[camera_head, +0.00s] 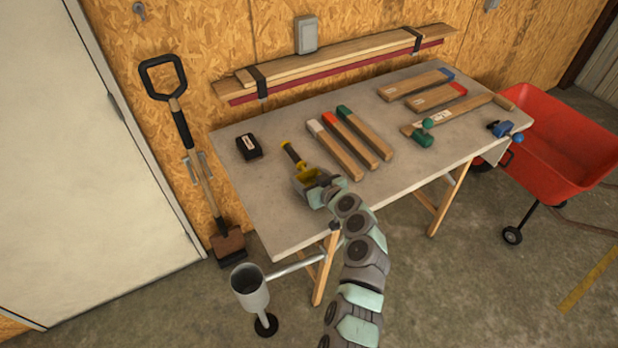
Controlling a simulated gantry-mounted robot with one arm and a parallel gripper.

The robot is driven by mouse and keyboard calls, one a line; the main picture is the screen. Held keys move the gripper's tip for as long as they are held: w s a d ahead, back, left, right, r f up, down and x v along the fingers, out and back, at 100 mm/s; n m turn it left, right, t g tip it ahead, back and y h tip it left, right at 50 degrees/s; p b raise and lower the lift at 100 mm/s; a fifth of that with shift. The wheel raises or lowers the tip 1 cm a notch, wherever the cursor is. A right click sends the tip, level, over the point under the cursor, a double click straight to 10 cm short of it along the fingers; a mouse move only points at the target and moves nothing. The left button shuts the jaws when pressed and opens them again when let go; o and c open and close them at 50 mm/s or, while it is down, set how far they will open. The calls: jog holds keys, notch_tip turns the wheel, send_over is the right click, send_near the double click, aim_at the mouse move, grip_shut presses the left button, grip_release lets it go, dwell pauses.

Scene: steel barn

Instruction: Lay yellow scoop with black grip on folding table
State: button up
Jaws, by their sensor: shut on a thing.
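The yellow scoop with its black grip (291,154) is at my gripper (310,179), over the left part of the folding table (262,205). The black grip points up and left, away from my gripper. The yellow part is at my jaws and partly hidden by them. My gripper is shut on the scoop. I cannot tell whether the scoop touches the tabletop or is a little above it.
A small black box (249,146) lies left of the scoop. Several wooden bars with coloured ends, one red-tipped (351,137), lie to the right. A blue-handled clamp (504,129) is at the right edge. The table's front left is bare. A red wheelbarrow (555,145) stands at the right.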

jog(key=shift+w+r, duration=0.1)
jog(key=o, duration=1.5)
jog(key=shift+c, duration=0.2)
jog(key=shift+s+d+r, duration=0.3)
jog(key=shift+s+r, duration=0.05)
jog(key=v, duration=1.1)
jog(key=shift+s+a+f+p, duration=0.1)
jog(key=shift+s+f+p, duration=0.1)
jog(key=shift+p, duration=0.15)
